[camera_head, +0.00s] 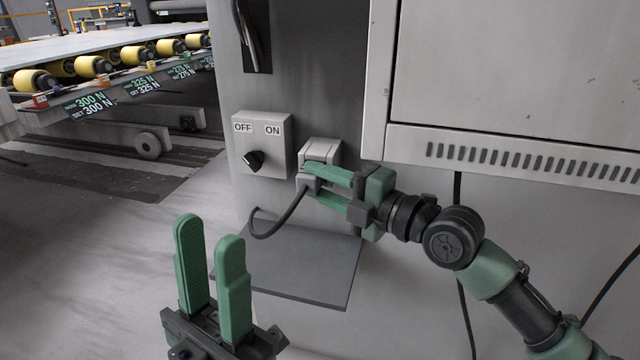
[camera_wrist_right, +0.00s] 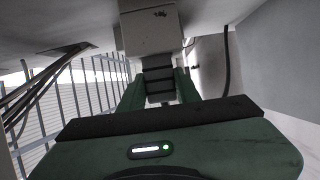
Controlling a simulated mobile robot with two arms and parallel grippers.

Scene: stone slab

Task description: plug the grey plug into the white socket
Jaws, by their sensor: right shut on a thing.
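The white socket (camera_head: 322,150) is a small box on the grey wall panel, to the right of the switch box. The grey plug (camera_head: 307,182) is at the socket's lower front, with a dark cable curving down from it. My right gripper (camera_head: 312,180) is shut on the plug. In the right wrist view, the plug (camera_wrist_right: 158,82) lies between the green fingers, close to the underside of the socket box (camera_wrist_right: 150,36). Whether the plug is seated or only close to the socket cannot be told. My left gripper (camera_head: 210,235) is open and empty at the lower front.
A switch box (camera_head: 262,144) marked OFF and ON, with a black knob, is left of the socket. A dark grey shelf plate (camera_head: 305,270) sticks out below. A large grey cabinet (camera_head: 500,145) hangs above my right arm. A roller conveyor (camera_head: 95,65) stands at the back left.

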